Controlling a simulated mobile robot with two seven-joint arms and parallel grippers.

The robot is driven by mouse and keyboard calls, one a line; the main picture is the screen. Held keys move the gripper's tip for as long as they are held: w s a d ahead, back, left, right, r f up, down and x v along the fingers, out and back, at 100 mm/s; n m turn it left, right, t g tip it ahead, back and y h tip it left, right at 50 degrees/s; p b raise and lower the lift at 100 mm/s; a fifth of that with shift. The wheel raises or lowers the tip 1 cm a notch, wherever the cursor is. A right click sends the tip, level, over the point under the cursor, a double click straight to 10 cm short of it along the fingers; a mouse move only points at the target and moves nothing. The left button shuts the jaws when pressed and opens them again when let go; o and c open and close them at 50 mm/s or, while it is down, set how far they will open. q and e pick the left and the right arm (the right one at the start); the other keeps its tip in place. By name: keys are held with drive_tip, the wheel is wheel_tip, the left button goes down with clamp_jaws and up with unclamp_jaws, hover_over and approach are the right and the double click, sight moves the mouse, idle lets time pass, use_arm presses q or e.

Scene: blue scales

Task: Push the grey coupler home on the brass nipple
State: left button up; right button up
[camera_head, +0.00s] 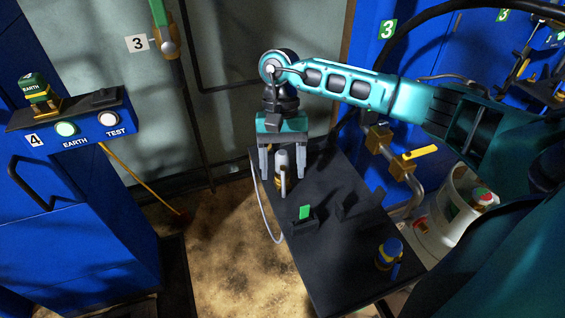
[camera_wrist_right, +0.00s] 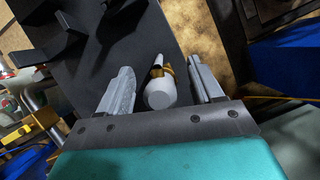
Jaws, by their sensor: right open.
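The grey coupler (camera_head: 282,157) stands upright near the far end of the black bench, with brass (camera_head: 279,187) showing below it. A pale handle-like or hose part hangs in front and hides some of the brass. My right gripper (camera_head: 283,176) points down with its fingers open on either side of the coupler. In the right wrist view, the rounded pale coupler (camera_wrist_right: 160,95) lies between the two open fingers (camera_wrist_right: 163,82), with gaps on both sides. Brass (camera_wrist_right: 161,71) shows beyond it. I cannot tell how far the coupler sits on the nipple. My left gripper is not in view.
The black bench (camera_head: 332,262) also holds a black holder with a green tag (camera_head: 304,212) and a blue-topped brass fitting (camera_head: 389,250). A pale hose (camera_head: 264,215) loops off its left edge. A yellow-handled valve (camera_head: 420,153) and white bucket (camera_head: 437,228) stand right. Floor is free left.

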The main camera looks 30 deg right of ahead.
drive_tip(key=shift+w+d+r, duration=0.1)
drive_tip(key=shift+w+r, duration=0.1)
drive_tip(key=shift+r, duration=0.2)
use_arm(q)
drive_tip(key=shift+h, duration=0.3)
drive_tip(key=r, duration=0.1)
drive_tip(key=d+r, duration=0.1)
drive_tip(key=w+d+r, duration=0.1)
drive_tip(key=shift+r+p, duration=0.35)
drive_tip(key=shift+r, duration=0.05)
use_arm(e)
drive_tip(key=v, duration=1.2)
drive_tip(key=shift+s, duration=0.15)
